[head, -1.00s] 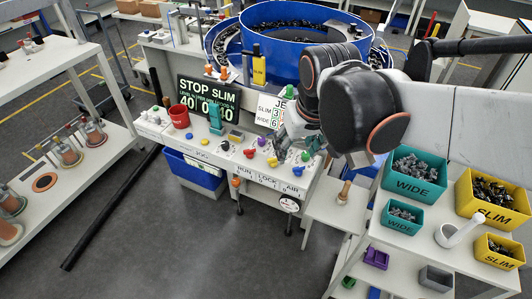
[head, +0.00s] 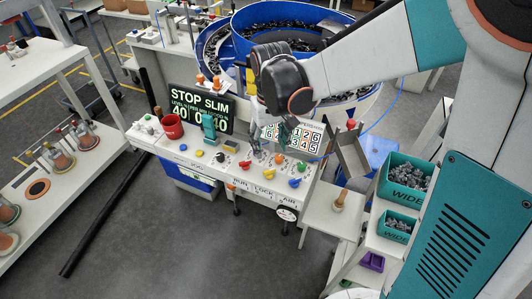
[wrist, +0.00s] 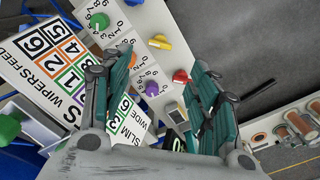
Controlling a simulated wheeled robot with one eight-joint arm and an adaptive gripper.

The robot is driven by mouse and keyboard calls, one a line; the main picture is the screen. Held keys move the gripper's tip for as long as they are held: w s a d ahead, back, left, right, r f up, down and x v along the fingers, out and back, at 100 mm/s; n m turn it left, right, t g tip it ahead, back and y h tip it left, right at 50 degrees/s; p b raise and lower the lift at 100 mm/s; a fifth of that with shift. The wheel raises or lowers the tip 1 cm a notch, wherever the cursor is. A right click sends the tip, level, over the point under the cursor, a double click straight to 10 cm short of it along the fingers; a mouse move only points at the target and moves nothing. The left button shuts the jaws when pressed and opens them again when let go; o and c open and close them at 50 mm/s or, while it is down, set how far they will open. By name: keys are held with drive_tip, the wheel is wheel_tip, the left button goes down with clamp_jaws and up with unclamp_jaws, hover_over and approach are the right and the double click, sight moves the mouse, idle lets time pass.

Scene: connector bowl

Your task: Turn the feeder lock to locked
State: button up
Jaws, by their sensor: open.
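The control console (head: 215,158) carries a row of coloured knobs and levers. A printed LOCK label (head: 264,191) is on its front edge, between RUN and AIR. I cannot tell which control is the feeder lock or how it is set. My gripper (head: 270,145) hangs over the console's right half, open and empty. In the wrist view its fingers (wrist: 161,60) are spread over the panel, with a red knob (wrist: 180,76), a purple knob (wrist: 152,88) and a yellow knob (wrist: 159,41) showing between them. A green knob (wrist: 99,21) lies beyond the left finger. I see no contact.
A STOP SLIM display (head: 201,108) stands behind the console, left of my gripper. The blue bowl feeder (head: 290,25) is behind. A number card (head: 303,138) is close at the right. Teal WIDE bins (head: 408,175) sit further right. The floor in front is clear.

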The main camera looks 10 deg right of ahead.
sight(269, 170)
wheel_tip(269, 170, down, 11)
drive_tip(key=b, duration=0.3)
drive_tip(key=shift+r, duration=0.1)
drive_tip(key=c, duration=1.1)
